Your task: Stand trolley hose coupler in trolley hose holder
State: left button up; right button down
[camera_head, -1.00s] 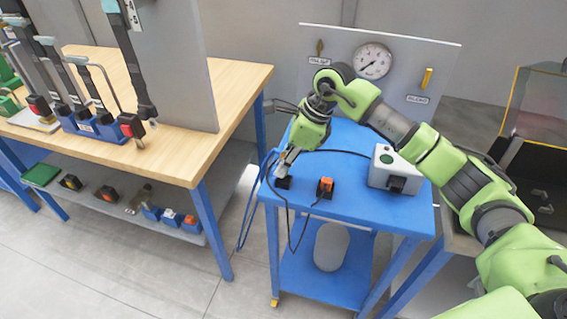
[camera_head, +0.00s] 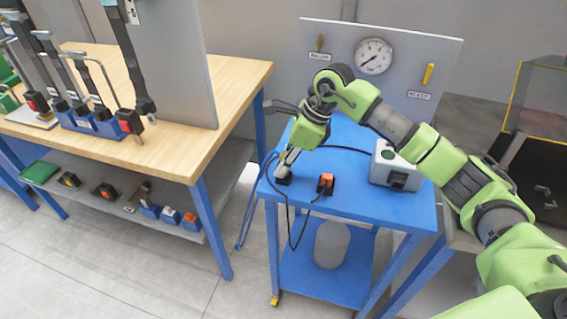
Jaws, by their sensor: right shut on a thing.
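The blue trolley (camera_head: 375,205) stands in the middle of the picture. My right gripper (camera_head: 287,161) points down over the trolley's left part. It is shut on what seems to be the trolley hose coupler, which is mostly hidden by the fingers. Directly below the fingertips is a small black block (camera_head: 283,180), which looks like the trolley hose holder. I cannot tell whether the coupler is seated in it. My left gripper is not in view.
A second black holder with an orange-topped piece (camera_head: 326,184) stands right of the gripper. A grey box (camera_head: 392,168) sits further right. A panel with a gauge (camera_head: 373,57) rises behind. A wooden bench (camera_head: 232,85) is at the left. The trolley's front right is clear.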

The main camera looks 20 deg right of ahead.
jog(key=shift+f+b, duration=0.4)
jog(key=shift+f, duration=0.05)
jog(key=shift+r, duration=0.1)
dwell(0.4)
jog(key=shift+r+p, duration=0.65)
jog(key=shift+r, duration=0.4)
jog(key=shift+b, duration=0.5)
dwell(1.1)
jog(key=shift+f+b, duration=0.95)
jog(key=shift+f, duration=0.25)
dwell(0.4)
jog(key=shift+r, duration=0.25)
jog(key=shift+r+p, duration=0.7)
jog(key=shift+r, duration=0.25)
jog(key=shift+b, duration=0.4)
dwell(1.2)
